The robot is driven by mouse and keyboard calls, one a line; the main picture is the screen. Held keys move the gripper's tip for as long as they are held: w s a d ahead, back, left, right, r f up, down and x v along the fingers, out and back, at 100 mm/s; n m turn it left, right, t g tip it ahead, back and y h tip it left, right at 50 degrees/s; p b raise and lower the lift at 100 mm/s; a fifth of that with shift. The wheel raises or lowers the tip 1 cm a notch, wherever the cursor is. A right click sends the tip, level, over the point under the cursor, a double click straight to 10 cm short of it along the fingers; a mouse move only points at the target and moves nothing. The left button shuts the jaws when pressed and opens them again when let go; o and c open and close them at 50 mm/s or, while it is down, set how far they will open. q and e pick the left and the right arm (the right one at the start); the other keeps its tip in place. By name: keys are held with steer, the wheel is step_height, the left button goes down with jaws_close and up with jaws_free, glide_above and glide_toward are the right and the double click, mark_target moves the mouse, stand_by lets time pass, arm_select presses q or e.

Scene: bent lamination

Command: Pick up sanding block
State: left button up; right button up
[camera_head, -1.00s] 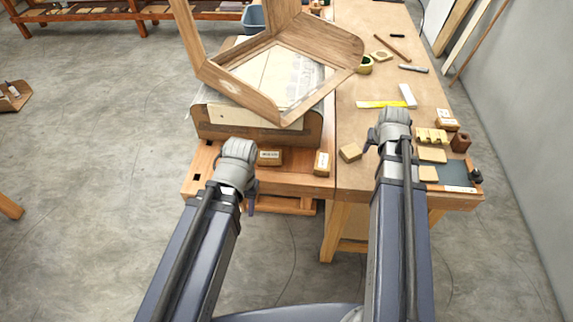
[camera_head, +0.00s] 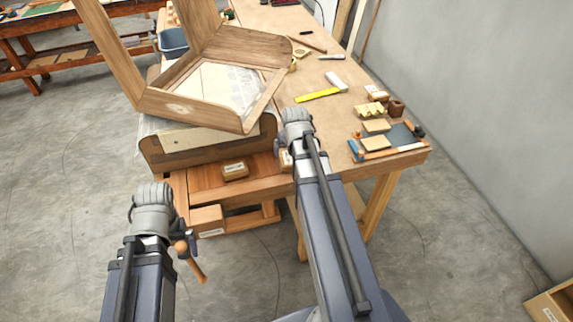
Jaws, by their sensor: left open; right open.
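Several small blocks could be the sanding block; I cannot tell which. A labelled tan block (camera_head: 235,170) lies at the front of the bench, below the bent wooden frame. A second labelled block (camera_head: 286,161) is partly hidden behind my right gripper. Two pale tan blocks (camera_head: 376,143) lie at the dark mat on the right. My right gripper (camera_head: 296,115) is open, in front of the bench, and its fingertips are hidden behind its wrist. My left gripper (camera_head: 153,190) is open at the lower left, apart from the bench front. Neither gripper visibly holds anything.
The bent wooden frame (camera_head: 230,47) stands on a curved form (camera_head: 200,142). A yellow ruler (camera_head: 318,95), a dark mat (camera_head: 400,137) and small tools lie on the right bench. A wooden box (camera_head: 550,303) stands on the floor at lower right. The left floor is clear.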

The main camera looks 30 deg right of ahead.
mark_target(288, 158)
steer(key=shift+f, duration=0.15)
steer(key=b+x, duration=0.5)
steer(key=shift+s, duration=0.1)
steer(key=shift+a, duration=0.1)
steer(key=shift+c, duration=0.3)
steer(key=c, duration=1.1)
